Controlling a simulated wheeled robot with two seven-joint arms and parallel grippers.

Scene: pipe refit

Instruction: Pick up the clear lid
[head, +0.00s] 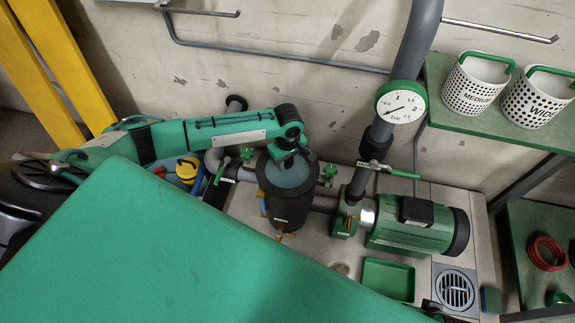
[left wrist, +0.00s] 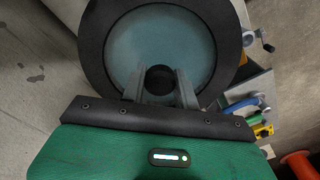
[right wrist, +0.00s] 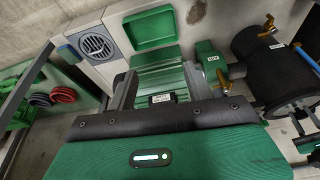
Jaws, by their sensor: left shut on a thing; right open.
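The clear lid (head: 287,172) is a round bluish see-through disc at the top of the black strainer pot (head: 288,207). In the left wrist view the lid (left wrist: 125,50) lies inside the pot's wide black rim (left wrist: 93,40), with a dark round knob (left wrist: 160,76) at its middle. My left gripper (head: 292,160) comes down over the lid. In the left wrist view its fingers (left wrist: 160,88) stand either side of the knob, shut on it. I cannot tell whether the lid is raised. My right gripper (right wrist: 157,88) is open and empty above the green pump motor (right wrist: 160,72).
The motor (head: 410,228) stands right of the pot, with a pipe and gauge (head: 401,102) rising between them. A green tray (head: 388,279) and a floor drain (head: 456,290) lie in front. Two perforated baskets (head: 474,84) stand on the right shelf (head: 500,117). Valve handles flank the pot.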

